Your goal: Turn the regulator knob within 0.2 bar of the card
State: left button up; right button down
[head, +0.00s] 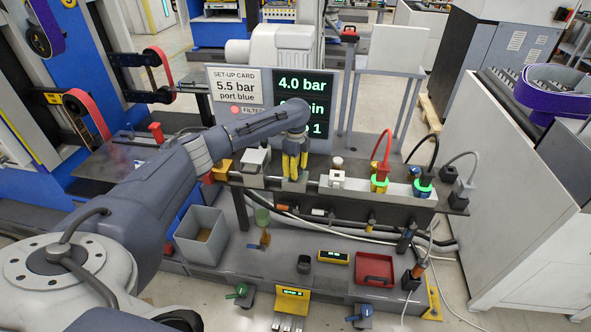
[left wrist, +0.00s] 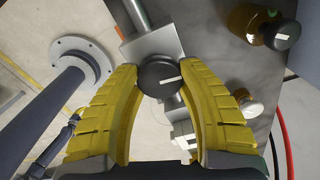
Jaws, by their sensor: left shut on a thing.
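The regulator knob (left wrist: 162,78) is a dark round cap with a white mark, on a grey metal body (left wrist: 155,47). In the left wrist view the yellow fingers of my left gripper (left wrist: 161,82) close on both sides of it. In the head view my left gripper (head: 295,176) points down at the fixture, and its fingers hide the knob. The set-up card (head: 235,86) reads 5.5 bar, port blue. The dark display (head: 303,85) beside it reads 4.0 bar; its lower lines are partly covered by my arm. My right gripper is not in view.
Red, black and grey hoses rise from ports on the rail right of my gripper, two with green rings (head: 380,184). A grey bin (head: 201,235) stands lower left. A red tray (head: 374,269) and a yellow meter (head: 333,257) lie on the lower shelf.

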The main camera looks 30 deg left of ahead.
pick_arm(q)
jog(key=m, duration=0.6)
jog(key=shift+s+d, duration=0.1)
jog(key=shift+f+m, duration=0.1)
jog(key=shift+m, duration=0.3)
dwell(0.3)
jog(key=o, duration=1.3)
notch_tip(320, 180, up, 12)
dwell(1.4)
